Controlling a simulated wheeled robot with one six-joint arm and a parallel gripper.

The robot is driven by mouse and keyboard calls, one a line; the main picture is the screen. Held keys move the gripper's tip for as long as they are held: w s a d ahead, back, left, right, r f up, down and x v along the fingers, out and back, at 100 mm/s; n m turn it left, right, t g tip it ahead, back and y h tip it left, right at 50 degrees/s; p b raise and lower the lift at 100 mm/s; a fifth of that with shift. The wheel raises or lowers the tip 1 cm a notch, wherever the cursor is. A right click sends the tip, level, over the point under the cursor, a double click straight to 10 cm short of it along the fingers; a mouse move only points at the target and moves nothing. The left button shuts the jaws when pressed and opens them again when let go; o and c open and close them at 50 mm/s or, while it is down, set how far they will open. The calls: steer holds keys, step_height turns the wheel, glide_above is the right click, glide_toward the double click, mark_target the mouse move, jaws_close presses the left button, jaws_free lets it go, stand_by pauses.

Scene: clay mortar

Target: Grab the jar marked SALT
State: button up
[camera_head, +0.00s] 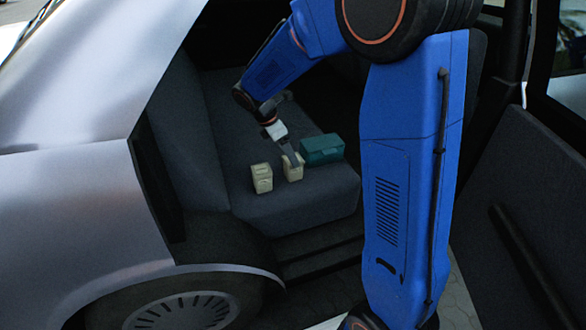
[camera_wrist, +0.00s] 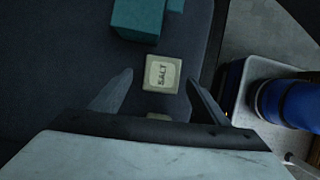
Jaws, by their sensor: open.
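The jar marked SALT (camera_wrist: 161,73) is a small cream block-shaped jar with its label facing up in the wrist view. In the head view the cream jar beside the teal box (camera_head: 291,174) appears to be this one, on the dark car seat. My gripper (camera_wrist: 160,80) is open, with one finger on each side of the jar in the picture. In the head view my gripper (camera_head: 291,158) is right at the jar's top, partly covering it. I cannot tell whether the fingers touch it.
A second cream jar (camera_head: 262,178) stands left of it; a sliver of a cream thing (camera_wrist: 158,116) shows by my palm. A teal box (camera_head: 322,149) stands close on the right. The seat back (camera_head: 183,125) and open door (camera_head: 530,190) bound the space.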

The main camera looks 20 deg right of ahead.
mark_target(293, 168)
steer(key=shift+x, duration=2.4)
steer(key=shift+s, duration=0.2)
steer(key=shift+c, duration=0.4)
steer(key=c, duration=1.2)
steer(key=shift+c, duration=0.2)
steer(key=shift+r, duration=0.15)
